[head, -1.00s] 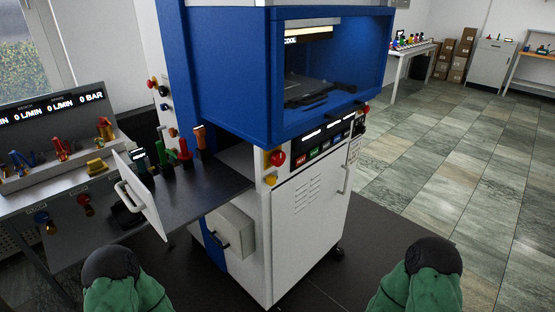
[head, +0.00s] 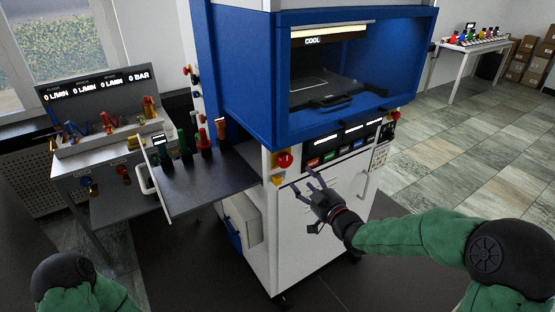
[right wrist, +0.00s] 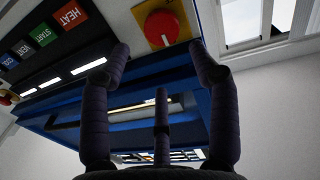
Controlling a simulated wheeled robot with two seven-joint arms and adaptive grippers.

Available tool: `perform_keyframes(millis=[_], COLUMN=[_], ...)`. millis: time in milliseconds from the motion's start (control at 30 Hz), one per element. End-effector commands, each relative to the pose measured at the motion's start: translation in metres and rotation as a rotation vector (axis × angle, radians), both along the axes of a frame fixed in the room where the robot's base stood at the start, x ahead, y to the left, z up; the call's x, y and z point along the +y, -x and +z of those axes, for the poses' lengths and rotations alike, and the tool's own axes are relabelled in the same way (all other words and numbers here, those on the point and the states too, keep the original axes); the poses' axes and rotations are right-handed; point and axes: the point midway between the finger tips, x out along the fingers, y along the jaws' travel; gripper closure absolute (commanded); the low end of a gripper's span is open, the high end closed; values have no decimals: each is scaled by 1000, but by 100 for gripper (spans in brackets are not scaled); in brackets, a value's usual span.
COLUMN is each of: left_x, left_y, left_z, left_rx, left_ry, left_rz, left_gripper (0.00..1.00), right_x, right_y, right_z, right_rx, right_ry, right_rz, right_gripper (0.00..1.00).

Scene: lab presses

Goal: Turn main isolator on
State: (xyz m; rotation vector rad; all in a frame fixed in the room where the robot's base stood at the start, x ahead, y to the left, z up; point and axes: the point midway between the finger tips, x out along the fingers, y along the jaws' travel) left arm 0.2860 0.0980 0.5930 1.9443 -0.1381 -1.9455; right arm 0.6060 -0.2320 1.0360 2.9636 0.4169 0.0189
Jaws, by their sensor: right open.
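A red round knob on a yellow plate (head: 284,160) sits at the upper left corner of the press's white front, below the blue chamber. It looks like the main isolator, though no label is readable. In the right wrist view the red knob (right wrist: 162,28) shows just beyond my fingertips, with a pale bar across its face. My right gripper (head: 306,181) is open and empty in front of the white panel, slightly right of and below the knob in the picture. In the right wrist view its fingers (right wrist: 158,55) are spread apart, not visibly touching the knob. My left gripper is out of view.
Coloured buttons (head: 329,154) marked HEAT and START lie right of the knob. Another red control (head: 394,115) is at the press's right corner. A side shelf (head: 205,185) with coloured-handled tools juts out left. A valve bench (head: 95,155) stands farther left.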

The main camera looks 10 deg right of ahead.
Motion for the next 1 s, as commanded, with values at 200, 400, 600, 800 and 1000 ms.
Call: perform_keyframes(millis=[200, 400, 600, 800, 1000], left_x=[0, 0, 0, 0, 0], left_y=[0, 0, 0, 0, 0], left_z=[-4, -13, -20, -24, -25], left_rx=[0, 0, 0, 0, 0], left_ry=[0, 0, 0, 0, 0], left_rz=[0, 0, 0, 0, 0], left_gripper=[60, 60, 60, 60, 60], right_x=[4, 14, 23, 28, 29], right_y=[-14, -47, -80, -98, -104], right_z=[4, 3, 3, 4, 5], right_rx=[-14, -12, -11, -10, -10], right_ry=[5, 5, 4, 4, 4], right_rz=[4, 4, 2, 2, 1], right_gripper=[39, 39, 39, 39, 39])
